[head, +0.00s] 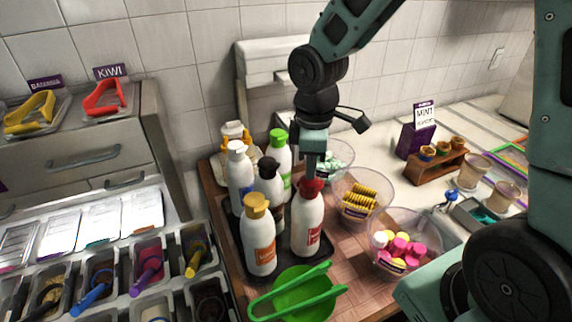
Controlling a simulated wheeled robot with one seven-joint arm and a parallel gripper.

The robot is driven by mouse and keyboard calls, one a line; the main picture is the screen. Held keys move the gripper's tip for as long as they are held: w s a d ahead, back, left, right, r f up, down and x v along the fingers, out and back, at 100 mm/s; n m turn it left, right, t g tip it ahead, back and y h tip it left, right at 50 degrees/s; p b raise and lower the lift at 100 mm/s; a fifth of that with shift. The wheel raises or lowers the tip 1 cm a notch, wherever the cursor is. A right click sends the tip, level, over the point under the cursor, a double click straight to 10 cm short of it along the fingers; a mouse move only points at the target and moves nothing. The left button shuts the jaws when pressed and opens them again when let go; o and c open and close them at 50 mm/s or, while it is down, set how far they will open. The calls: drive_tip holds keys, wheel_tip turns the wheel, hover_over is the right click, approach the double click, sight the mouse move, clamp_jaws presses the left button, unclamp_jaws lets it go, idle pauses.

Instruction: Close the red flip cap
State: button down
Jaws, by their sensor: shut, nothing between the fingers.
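A white bottle (308,226) with a red label stands upright on a dark tray, at the right front of a group of bottles. Its red flip cap (311,187) is on top, partly hidden by my gripper. My gripper (311,174) points straight down onto the red cap from above, shut and empty. Its fingertips are at the cap and look in contact with it. I cannot tell from this view whether the cap's lid is open or shut.
Bottles with orange (257,206), black, white and green (278,135) caps stand close by. A green bowl with tongs (297,293) sits in front. Clear bowls of wafers (357,200) and colourful sweets (401,249) stand to the right. Topping bins are at left.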

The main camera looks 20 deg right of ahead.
wheel_tip(320, 180, up, 8)
drive_tip(key=p, duration=0.7)
